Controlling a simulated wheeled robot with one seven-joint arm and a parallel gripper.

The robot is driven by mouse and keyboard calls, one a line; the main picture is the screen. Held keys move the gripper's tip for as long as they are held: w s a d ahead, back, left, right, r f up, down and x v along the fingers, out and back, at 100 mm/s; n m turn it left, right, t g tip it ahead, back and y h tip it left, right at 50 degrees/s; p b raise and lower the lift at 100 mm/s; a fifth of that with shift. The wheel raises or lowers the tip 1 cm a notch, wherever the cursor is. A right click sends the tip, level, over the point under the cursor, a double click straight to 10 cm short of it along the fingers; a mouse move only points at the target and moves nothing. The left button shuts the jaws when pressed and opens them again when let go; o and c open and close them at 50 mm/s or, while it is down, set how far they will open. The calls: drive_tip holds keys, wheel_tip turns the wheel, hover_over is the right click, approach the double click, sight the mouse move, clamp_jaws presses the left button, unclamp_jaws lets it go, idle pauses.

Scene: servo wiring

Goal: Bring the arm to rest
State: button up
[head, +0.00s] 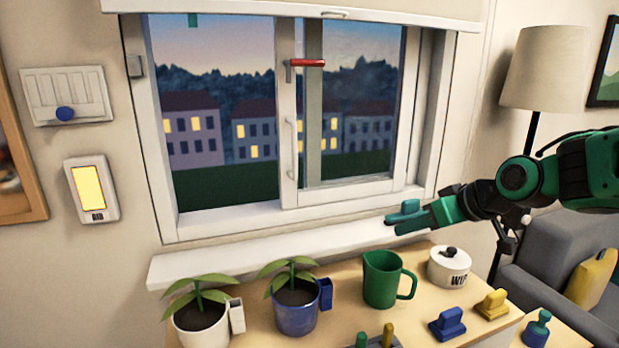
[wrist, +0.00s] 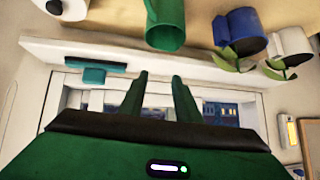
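My arm reaches in from the right in the head view, with my gripper (head: 425,216) in front of the lower right part of the window, near the sill's right end. In the wrist view, the two green fingers of my gripper (wrist: 160,77) stand apart with nothing between them. A teal block-like object (wrist: 95,74) lies on the sill to the left of the fingers in the wrist view, apart from them. In the head view a teal shape overlaps my gripper there, and I cannot clearly separate the two.
The window (head: 240,130) has a red handle (head: 306,63). Below the sill (head: 200,265), a table holds two potted plants (head: 202,325) (head: 296,310), a green jug (head: 382,280), a white lidded pot (head: 449,268) and blue and yellow blocks (head: 448,324) (head: 493,304). A lamp (head: 547,70) stands at right.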

drive_tip(key=s+d+f+m+g+h, duration=0.35)
drive_tip(key=s+d+f+m, duration=0.2)
drive_tip(key=s+d, duration=0.65)
drive_tip(key=s+d+f+m+g, duration=0.2)
drive_tip(key=s+d+m, duration=0.1)
drive_tip(key=s, duration=0.6)
drive_tip(key=s+d+f+m+g+h, duration=0.1)
drive_tip(key=s+d+f+m+g, duration=0.1)
drive_tip(key=s, duration=0.8)
drive_tip(key=shift+d+f+m+g, duration=0.25)
drive_tip(key=shift+d+m+g, duration=0.15)
drive_tip(key=shift+m+g, duration=0.05)
drive_tip(key=shift+w+f+h, duration=0.25)
drive_tip(key=shift+w, duration=0.4)
